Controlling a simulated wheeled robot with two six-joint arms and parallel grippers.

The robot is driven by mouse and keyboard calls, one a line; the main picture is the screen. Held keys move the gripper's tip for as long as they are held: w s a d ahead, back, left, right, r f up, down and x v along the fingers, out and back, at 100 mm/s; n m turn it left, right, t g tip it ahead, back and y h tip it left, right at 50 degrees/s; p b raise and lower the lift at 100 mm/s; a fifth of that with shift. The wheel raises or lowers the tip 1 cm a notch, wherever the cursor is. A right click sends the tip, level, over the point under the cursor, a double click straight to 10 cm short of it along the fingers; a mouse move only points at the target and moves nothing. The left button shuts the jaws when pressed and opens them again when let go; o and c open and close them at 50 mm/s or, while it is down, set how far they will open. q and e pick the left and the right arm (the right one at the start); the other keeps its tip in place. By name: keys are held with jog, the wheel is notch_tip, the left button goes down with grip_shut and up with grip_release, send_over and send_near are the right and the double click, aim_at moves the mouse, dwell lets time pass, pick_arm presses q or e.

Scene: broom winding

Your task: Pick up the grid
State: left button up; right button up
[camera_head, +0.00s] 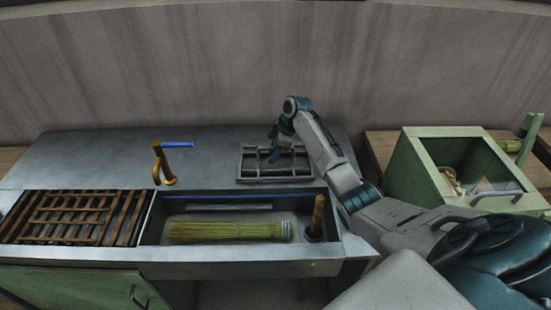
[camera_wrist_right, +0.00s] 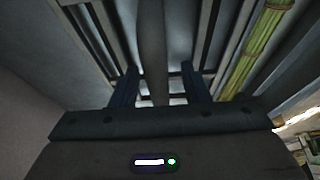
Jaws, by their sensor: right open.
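A dark metal grid (camera_head: 276,179) lies on the grey counter behind the sink basin. I cannot tell whether the fingers touch the bars. My left gripper is not in view.
The sink basin holds a straw bundle (camera_head: 225,231) and a wooden handle (camera_head: 317,217). Brown wooden slats (camera_head: 75,216) cover the left side. A brass faucet (camera_head: 161,166) stands behind the basin. A green box (camera_head: 418,180) stands right of my arm. The counter's back left is clear.

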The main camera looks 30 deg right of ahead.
jog(key=shift+f, duration=0.3)
dwell(0.5)
jog(key=shift+r, duration=0.1)
grip_shut()
